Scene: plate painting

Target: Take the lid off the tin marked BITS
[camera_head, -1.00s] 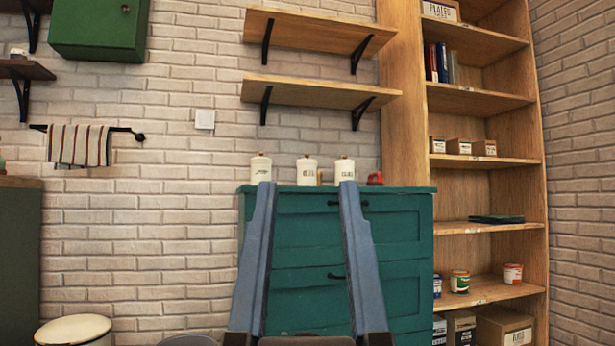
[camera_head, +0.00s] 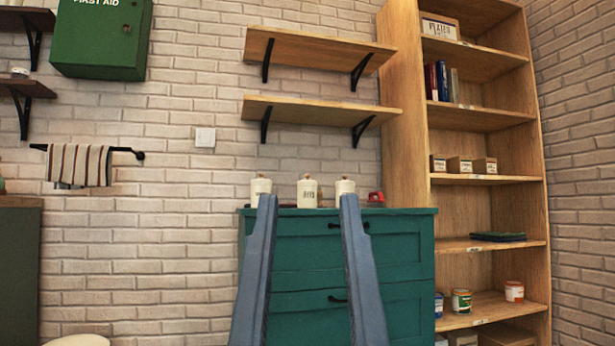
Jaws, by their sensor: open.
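Three cream lidded tins stand in a row on the teal chest of drawers (camera_head: 400,260). The middle tin (camera_head: 307,193) bears dark lettering that appears to read BITS. Its lid, with a small brown knob on top, is on. The left tin (camera_head: 260,188) and the right tin (camera_head: 345,188) have similar lids. My gripper (camera_head: 308,198) shows as two long blue-grey fingers pointing up, apart and empty. In the picture the middle tin appears in the gap between the fingertips. The fingers are nearer the camera and overlap the lower parts of the outer tins.
A small red object (camera_head: 376,199) sits right of the tins. Two wooden wall shelves (camera_head: 320,110) hang above, with clear wall between. A tall wooden bookcase (camera_head: 405,120) stands at the right. A green first aid box (camera_head: 100,38) hangs at upper left.

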